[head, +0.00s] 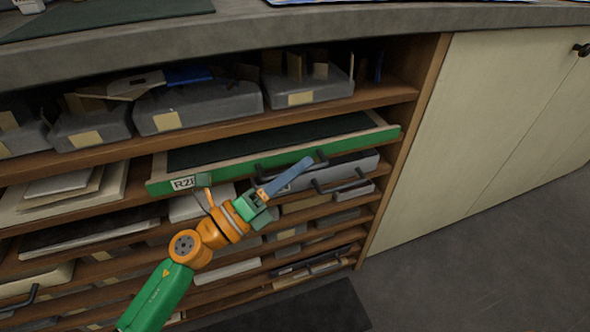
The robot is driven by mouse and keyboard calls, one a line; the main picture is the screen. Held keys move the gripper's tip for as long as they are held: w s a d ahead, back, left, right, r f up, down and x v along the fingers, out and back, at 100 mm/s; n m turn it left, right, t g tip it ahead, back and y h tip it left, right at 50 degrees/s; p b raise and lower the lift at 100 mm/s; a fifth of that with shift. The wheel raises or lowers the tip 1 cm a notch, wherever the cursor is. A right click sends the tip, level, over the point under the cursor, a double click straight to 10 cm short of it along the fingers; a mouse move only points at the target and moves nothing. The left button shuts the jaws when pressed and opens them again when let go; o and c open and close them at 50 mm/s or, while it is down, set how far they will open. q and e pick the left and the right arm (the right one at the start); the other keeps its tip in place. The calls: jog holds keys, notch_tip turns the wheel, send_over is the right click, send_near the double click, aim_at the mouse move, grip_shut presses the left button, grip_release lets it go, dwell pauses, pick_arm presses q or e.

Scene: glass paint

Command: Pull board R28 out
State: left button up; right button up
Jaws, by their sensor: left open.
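Board R28 (224,172) is a flat board with a green front edge and a dark top, lying in the cabinet below the top shelf. Its white label, at the left end of the edge, is partly covered and reads "R2" with the last figure unclear. A black handle (259,168) is on its front, partly hidden behind my gripper. My left gripper (300,172) is open, with its blue-grey finger reaching up to the right across the handle area. I cannot tell whether it touches the handle. My right gripper is not in view.
A grey-fronted board with its own black handle (342,187) sits just below. Grey bins (198,106) fill the shelf above. Lower shelves hold several flat boards and sheets. The cabinet's wooden side panel (408,150) stands at the right, with open floor (470,260) beyond.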

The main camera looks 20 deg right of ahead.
pick_arm(q)
grip_shut()
dwell(1.4)
